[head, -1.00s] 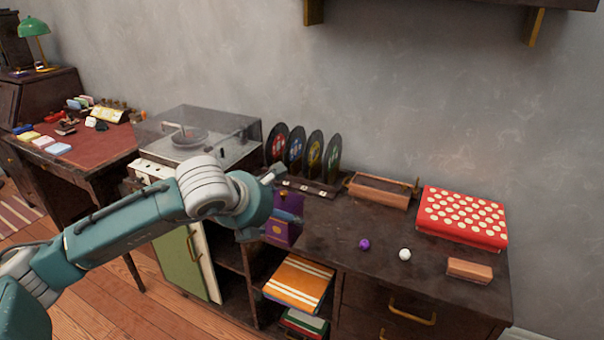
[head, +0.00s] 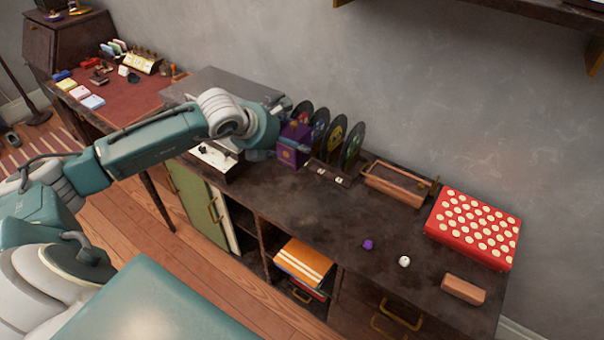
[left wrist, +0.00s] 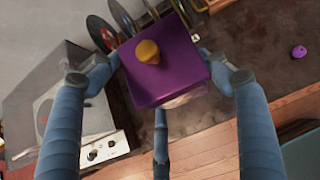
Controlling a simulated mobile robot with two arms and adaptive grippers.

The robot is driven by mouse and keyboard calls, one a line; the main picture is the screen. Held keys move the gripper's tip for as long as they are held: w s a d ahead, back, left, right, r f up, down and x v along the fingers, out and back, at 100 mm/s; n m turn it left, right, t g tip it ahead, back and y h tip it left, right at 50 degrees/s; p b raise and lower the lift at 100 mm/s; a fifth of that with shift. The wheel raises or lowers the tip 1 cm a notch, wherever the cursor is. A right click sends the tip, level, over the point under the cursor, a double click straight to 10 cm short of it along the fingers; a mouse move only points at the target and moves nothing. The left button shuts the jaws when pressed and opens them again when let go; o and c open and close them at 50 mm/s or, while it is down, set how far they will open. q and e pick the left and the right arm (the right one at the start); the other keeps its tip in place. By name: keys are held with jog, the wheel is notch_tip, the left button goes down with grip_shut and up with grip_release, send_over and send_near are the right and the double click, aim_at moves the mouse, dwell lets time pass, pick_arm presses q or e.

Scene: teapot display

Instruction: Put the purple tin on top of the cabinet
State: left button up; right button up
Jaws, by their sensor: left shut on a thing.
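The purple tin (head: 293,145) is a box with a gold knob on its lid. It is at the left part of the dark cabinet's top (head: 320,215), between the record player and the record rack. My left gripper (left wrist: 165,75) is shut on the tin, its fingers on opposite sides of it in the left wrist view, where the tin (left wrist: 170,65) fills the middle. In the head view my left gripper (head: 280,132) is largely hidden behind its own wrist. I cannot tell whether the tin's base touches the cabinet top. My right gripper is not in view.
A record player (head: 232,90) stands left of the tin, and a rack of records (head: 337,140) just right. A wooden tray (head: 398,186), a red dotted box (head: 473,228), a purple ball (head: 368,245), a white ball (head: 404,261) and a wooden block (head: 463,289) lie further right. The middle top is clear.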

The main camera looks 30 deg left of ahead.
pick_arm(q)
jog(key=shift+w+f+p, duration=0.15)
jog(key=shift+f+p, duration=1.3)
jog(key=shift+f, duration=6.95)
jog(key=o, duration=0.9)
jog(key=shift+f, duration=0.2)
jog(key=o, duration=0.4)
jog(key=shift+o, duration=0.2)
jog(key=shift+r, duration=0.15)
